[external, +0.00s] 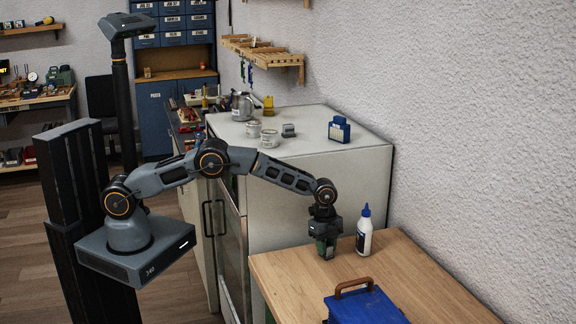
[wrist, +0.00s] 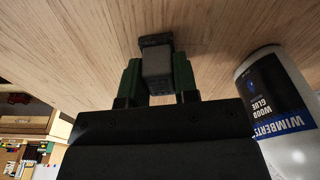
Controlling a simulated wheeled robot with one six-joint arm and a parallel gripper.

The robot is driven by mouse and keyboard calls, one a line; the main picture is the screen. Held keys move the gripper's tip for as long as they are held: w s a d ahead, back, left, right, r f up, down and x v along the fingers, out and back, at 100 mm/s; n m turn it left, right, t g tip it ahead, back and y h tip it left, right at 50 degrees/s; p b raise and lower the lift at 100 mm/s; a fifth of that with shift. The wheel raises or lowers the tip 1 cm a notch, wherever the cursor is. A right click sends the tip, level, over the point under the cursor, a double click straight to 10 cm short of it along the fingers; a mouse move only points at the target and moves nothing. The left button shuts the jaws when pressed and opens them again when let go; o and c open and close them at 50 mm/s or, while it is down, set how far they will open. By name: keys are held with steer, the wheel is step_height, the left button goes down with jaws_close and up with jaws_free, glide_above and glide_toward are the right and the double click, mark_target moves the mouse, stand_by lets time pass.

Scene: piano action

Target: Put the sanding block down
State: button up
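The sanding block (wrist: 156,66) is a small grey block with a darker, wider far end. It sits between the two green fingers of my gripper (wrist: 157,82) in the wrist view, with a finger against each side. In the external view my gripper (external: 326,250) points down over the left part of the wooden table (external: 390,270), very low. The block is mostly hidden by the fingers there. I cannot tell whether the block touches the tabletop.
A white glue bottle with a blue cap (external: 364,232) stands close to the right of my gripper; its label shows in the wrist view (wrist: 275,90). A blue toolbox (external: 365,306) sits at the front of the table. A white cabinet (external: 320,175) stands behind. The table's right part is bare.

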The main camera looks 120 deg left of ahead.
steer(key=o, duration=0.4)
steer(key=shift+o, duration=0.2)
steer(key=shift+r+p, duration=0.15)
steer(key=shift+p, duration=0.2)
step_height(320, 180, up, 14)
steer(key=s+b, duration=0.1)
steer(key=b, duration=0.1)
steer(key=shift+s+a+f+b, duration=0.2)
steer(key=shift+s+a+b, duration=0.05)
steer(key=shift+a+b, duration=0.2)
